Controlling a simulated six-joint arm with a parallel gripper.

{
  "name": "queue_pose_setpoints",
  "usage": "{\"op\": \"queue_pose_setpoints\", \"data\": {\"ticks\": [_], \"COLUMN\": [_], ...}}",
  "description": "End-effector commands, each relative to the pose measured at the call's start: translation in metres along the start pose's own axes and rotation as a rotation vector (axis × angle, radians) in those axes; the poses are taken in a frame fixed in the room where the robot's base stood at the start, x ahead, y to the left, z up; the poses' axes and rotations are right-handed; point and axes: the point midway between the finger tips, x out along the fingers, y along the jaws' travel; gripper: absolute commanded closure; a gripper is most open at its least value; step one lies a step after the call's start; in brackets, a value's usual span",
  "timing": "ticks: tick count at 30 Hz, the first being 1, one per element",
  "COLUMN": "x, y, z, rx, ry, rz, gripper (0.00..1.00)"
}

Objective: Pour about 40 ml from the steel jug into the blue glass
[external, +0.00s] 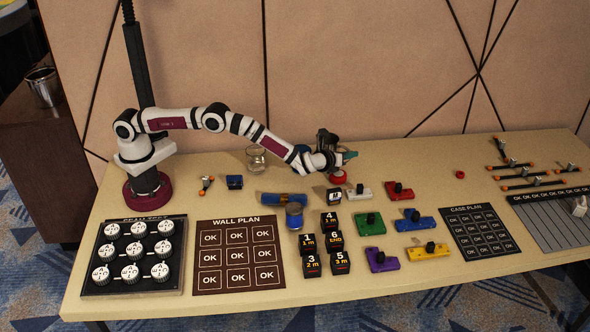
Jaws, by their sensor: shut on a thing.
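My gripper (345,157) is above the back middle of the table, near a red-topped round thing (338,177). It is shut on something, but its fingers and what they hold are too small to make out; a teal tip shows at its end. A steel vessel (42,88), perhaps the steel jug, stands on the dark cabinet at the far left, well away from my gripper. A short blue cylinder (294,219) with a greyish top stands mid-table, perhaps the blue glass. A clear glass (256,160) stands behind my forearm. Liquid levels cannot be seen.
A blue roll (284,199) lies behind the blue cylinder. Black numbered cubes (311,265) and coloured blocks (370,224) fill the middle. A dial board (90,285), the wall plan (208,285) and the case plan (462,240) lie flat.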

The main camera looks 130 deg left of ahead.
Motion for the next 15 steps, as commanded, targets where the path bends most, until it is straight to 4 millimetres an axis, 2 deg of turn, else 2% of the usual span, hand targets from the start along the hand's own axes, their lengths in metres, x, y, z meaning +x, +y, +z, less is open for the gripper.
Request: {"op": "queue_pose_setpoints", "data": {"ticks": [8,15], "x": [-0.001,-0.004], "y": [0.003,0.01], "z": [0.004,0.01], "rx": [-0.03,-0.131], "ry": [-0.007,-0.015], "rz": [-0.016,-0.059], "gripper": [1.0,1.0]}}
